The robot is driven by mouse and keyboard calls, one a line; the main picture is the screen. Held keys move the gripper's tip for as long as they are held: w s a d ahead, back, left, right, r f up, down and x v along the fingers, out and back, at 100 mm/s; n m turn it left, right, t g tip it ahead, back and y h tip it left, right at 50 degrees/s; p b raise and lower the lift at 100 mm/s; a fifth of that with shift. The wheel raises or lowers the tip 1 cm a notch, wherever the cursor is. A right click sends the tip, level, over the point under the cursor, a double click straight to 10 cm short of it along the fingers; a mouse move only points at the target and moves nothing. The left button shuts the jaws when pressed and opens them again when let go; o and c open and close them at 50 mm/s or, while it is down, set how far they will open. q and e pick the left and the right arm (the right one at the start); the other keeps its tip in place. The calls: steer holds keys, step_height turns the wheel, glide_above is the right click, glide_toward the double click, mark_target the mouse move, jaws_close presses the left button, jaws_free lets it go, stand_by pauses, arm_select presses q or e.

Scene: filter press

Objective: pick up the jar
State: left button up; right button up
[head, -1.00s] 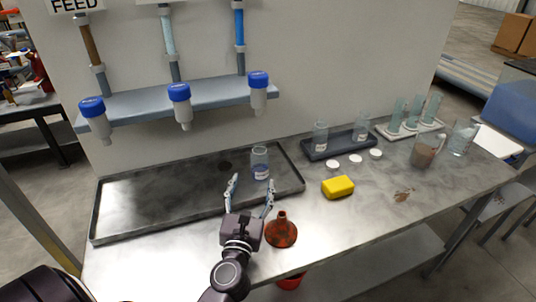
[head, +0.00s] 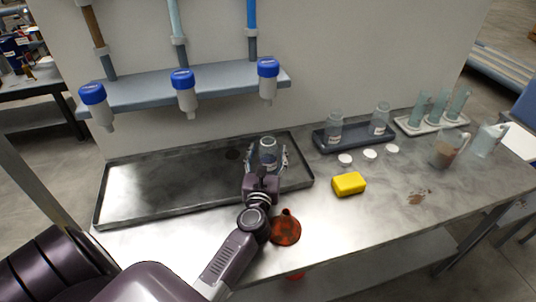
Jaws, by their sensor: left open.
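The jar (head: 268,148) is clear glass with a label and stands upright in the dark shallow tray, near the tray's right end. My left gripper (head: 267,160) is open, with one finger on each side of the jar. The lower part of the jar is partly hidden by the gripper. I cannot tell whether the fingers touch the glass. My right gripper is not in view.
The tray (head: 135,212) has a raised rim. An orange-red funnel (head: 286,229) stands close to my left wrist. A yellow sponge (head: 348,184), white lids (head: 370,154) and a dark rack (head: 352,141) with two jars are to the right. Blue-capped valves (head: 184,90) hang above.

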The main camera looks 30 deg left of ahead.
arm_select(q)
steer(key=c, duration=1.3)
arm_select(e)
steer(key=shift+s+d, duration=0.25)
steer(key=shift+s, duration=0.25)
arm_select(q)
steer(key=shift+r, duration=0.1)
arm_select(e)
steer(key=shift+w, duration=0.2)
arm_select(q)
steer(key=shift+r, duration=0.1)
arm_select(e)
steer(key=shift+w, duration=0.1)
